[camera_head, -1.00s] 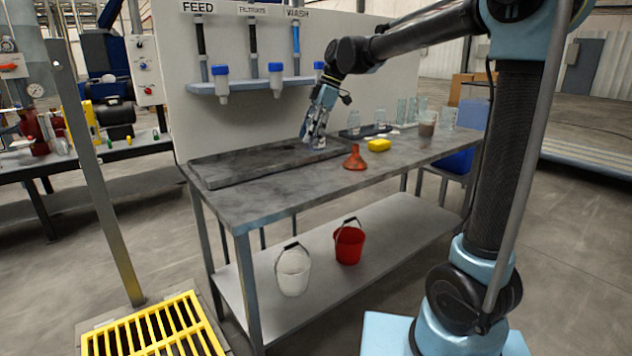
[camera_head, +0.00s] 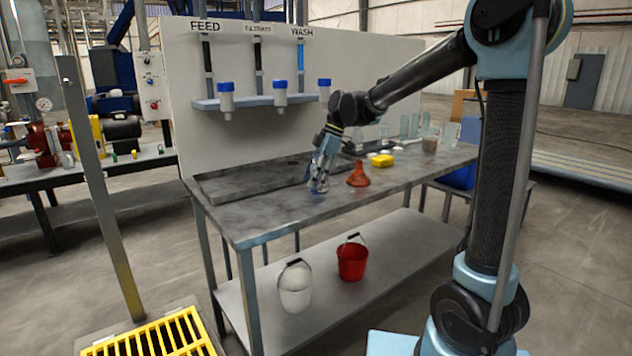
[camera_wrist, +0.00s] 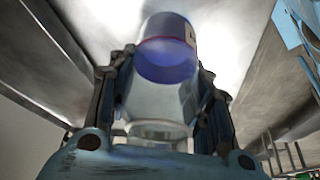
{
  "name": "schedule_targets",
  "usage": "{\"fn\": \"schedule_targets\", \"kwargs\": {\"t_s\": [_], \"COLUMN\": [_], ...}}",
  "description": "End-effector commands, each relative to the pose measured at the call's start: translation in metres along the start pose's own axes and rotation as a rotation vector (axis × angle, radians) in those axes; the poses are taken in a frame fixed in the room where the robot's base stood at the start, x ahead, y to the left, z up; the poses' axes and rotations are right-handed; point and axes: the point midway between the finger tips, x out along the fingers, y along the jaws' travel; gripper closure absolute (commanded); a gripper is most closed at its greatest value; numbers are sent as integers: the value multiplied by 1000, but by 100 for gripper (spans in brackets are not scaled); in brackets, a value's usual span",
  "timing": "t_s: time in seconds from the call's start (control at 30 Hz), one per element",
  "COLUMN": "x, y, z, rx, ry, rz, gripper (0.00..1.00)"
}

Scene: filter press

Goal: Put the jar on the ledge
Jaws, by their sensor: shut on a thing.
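My gripper (camera_head: 320,182) is low over the bench's front half, left of the orange funnel. Its fingers (camera_wrist: 160,95) are shut on the jar, a clear body with a blue-purple end (camera_wrist: 167,62), seen between them in the wrist view. In the head view the jar (camera_head: 317,190) is small and partly hidden by the fingers. I cannot tell whether it touches the bench. A narrow blue-grey ledge (camera_head: 262,101) runs along the white panel above the bench, with several blue-capped bottles in it. A low dark slab (camera_head: 250,178) lies on the bench behind and left of my gripper.
Several glass vessels (camera_head: 418,127) stand farther right. The bench's front left (camera_head: 250,215) is clear. A white bucket (camera_head: 295,288) and red bucket (camera_head: 352,262) stand below.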

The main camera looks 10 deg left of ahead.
Motion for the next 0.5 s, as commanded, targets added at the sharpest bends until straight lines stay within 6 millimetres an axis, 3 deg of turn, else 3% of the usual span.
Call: {"fn": "schedule_targets", "kwargs": {"t_s": [0.4,0.43,0.5], "x": [8,8,8], "y": [0,0,0], "z": [3,3,3], "rx": [-1,-1,-1], "ry": [0,0,0], "rz": [0,0,0], "gripper": [87,50,34]}}
